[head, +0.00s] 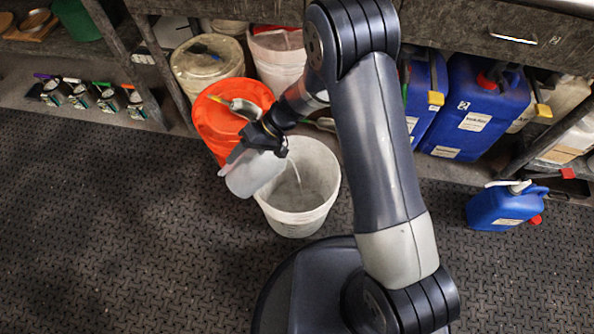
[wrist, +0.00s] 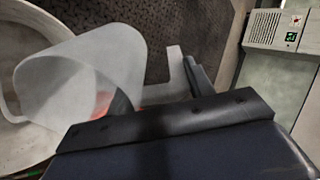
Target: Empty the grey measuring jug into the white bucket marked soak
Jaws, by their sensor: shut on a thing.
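The grey measuring jug (head: 252,175) is held by my gripper (head: 258,143), which is shut on it. The jug is tilted, with its mouth toward the white bucket (head: 312,217). A thin pale stream runs from the jug's lip into the bucket. The bucket stands upright on the floor; I cannot read any marking on it. In the wrist view the translucent jug (wrist: 85,65) leans over the bucket, whose rim (wrist: 8,105) shows at the left. My gripper's dark body (wrist: 170,118) hides part of the jug. The liquid level in the jug is unclear.
An orange bucket (head: 207,128) with a tool across it stands just behind left. Two pale buckets (head: 205,88) (head: 279,75) stand behind under the bench. Blue canisters (head: 480,105) are at the right, with a small blue can (head: 497,211) on the floor. The left floor is clear.

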